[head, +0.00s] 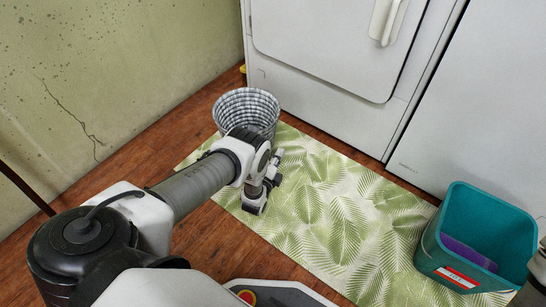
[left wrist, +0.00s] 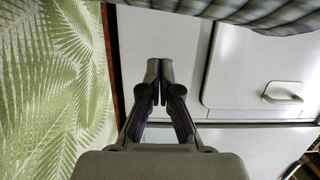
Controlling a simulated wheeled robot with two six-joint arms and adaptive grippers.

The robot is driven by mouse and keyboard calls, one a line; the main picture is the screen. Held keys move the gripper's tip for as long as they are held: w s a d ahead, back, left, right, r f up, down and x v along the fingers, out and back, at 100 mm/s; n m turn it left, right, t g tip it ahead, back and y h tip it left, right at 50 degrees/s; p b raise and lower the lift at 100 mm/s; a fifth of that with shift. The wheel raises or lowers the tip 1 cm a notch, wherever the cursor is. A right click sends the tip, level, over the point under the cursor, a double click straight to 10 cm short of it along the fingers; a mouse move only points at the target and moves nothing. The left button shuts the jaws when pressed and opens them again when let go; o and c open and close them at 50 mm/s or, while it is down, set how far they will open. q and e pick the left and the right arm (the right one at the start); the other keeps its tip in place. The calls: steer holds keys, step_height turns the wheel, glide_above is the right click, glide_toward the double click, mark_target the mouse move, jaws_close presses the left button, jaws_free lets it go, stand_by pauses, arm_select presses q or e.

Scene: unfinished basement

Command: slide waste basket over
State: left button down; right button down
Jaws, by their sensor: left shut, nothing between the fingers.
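A round waste basket (head: 247,110) with a grey and white checkered pattern stands upright by the white appliance, at the far left end of the leaf-print mat (head: 330,222). My left gripper (head: 276,164) is just in front of it and to its right, low over the mat. My left forearm and wrist hide the basket's lower front. In the left wrist view the two fingertips (left wrist: 159,82) are together with nothing between them. The basket's ribbed side (left wrist: 265,16) crosses the top of that view, apart from the fingertips.
A teal bin (head: 437,253) with a purple thing inside stands at the mat's right end. White appliances (head: 325,45) line the back, and a stained, cracked wall (head: 90,70) is on the left. The mat's middle is clear, and wood floor (head: 205,240) shows in front.

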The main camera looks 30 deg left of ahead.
arm_select(q)
steer(key=shift+w+a+b, duration=0.25)
steer(key=shift+a+b, duration=0.05)
steer(key=shift+a, duration=0.7)
steer(key=shift+w+a+b, duration=0.25)
steer(key=shift+a+b, duration=0.05)
steer(key=shift+a, duration=0.7)
